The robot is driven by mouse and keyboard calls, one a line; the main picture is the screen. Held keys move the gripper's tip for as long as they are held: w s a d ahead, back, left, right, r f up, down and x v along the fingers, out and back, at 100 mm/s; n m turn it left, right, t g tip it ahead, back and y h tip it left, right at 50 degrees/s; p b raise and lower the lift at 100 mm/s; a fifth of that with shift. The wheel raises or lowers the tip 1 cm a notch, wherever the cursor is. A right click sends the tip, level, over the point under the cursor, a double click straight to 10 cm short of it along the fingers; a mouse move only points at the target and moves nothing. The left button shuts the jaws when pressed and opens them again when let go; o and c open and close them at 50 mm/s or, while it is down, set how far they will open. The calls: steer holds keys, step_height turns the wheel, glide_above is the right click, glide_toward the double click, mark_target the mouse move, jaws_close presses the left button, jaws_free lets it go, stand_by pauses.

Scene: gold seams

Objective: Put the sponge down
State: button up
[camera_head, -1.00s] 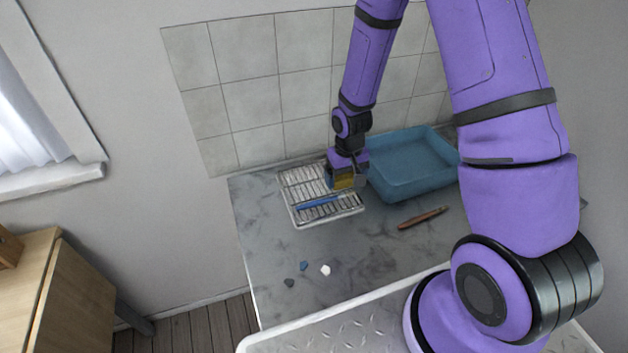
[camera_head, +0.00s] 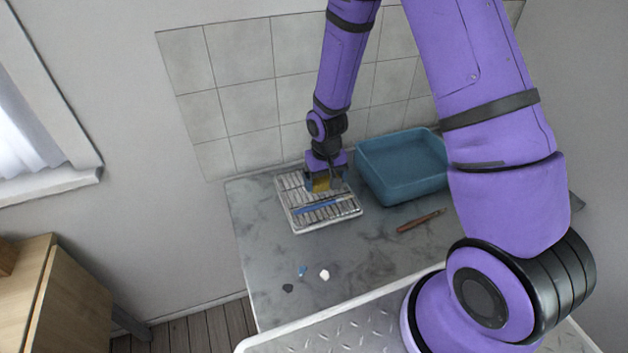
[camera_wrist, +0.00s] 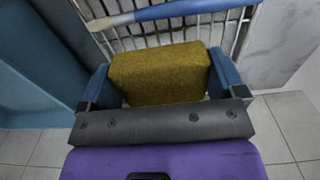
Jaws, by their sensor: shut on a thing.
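The sponge (camera_wrist: 160,75) is a yellow-brown block, seen large in the wrist view between the two blue fingers of my gripper (camera_wrist: 163,85). My gripper (camera_head: 323,183) is shut on it. In the head view the sponge (camera_head: 321,184) shows as a small yellow patch at the back of a white wire drying rack (camera_head: 341,220). The gripper is over the rack's back part. I cannot tell whether the sponge touches the rack's bars. A blue-handled brush (camera_head: 318,207) lies across the rack, in front of the sponge.
A blue basin (camera_head: 385,191) stands just right of the rack. A brown-handled tool (camera_head: 421,220) lies on the grey counter (camera_head: 265,240). Several small chips, one of them white (camera_head: 324,275), lie near the front. A tiled wall (camera_head: 245,107) stands close behind the rack.

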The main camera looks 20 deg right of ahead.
mark_target(314, 181)
steer(key=w, duration=0.1)
steer(key=w+a, duration=0.1)
steer(key=w, duration=0.2)
steer(key=shift+a+f, duration=0.2)
steer(key=shift+a, duration=0.05)
steer(key=shift+w+f, duration=0.1)
steer(key=shift+f, duration=1.65)
steer(key=shift+f, duration=0.15)
steer(key=o, duration=0.7)
